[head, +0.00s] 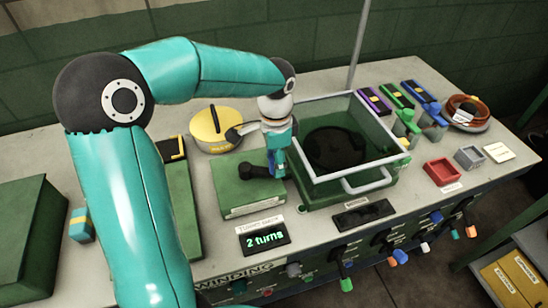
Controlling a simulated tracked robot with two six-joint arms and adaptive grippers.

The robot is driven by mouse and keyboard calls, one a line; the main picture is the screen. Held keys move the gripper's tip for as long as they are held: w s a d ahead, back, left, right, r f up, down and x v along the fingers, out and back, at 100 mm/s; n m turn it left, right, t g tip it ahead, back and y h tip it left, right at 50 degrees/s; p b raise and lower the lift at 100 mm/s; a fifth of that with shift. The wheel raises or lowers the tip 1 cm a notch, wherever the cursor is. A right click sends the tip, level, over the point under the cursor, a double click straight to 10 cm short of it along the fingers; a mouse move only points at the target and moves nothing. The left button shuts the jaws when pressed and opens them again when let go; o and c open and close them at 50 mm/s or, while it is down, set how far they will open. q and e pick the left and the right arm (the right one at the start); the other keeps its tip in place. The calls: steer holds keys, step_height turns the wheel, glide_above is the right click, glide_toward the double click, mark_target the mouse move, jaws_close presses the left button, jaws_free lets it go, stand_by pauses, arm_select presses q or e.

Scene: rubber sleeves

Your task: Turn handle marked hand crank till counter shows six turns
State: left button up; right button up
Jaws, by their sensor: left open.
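The turns counter (265,238) is a black display on the bench's front part and reads "2 turns" in green. Behind it stands a low green box (235,195) with a small white label on its front, too small to read surely. A dark crank part with a rounded end (248,172) lies across the top of this box. My left gripper (276,168) points down at the right end of that dark part, its fingers open. The fingers hide the crank's grip, so I cannot tell whether they touch it. My right gripper is out of view.
A clear-walled case (376,187) with a dark round thing inside stands close right of my gripper. Red (441,172) and grey (469,157) trays sit at right. Coloured knobs line the bench front.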

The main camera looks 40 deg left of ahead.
arm_select(q)
jaws_close()
steer(key=shift+a, duration=0.3)
steer(key=shift+d, duration=0.25)
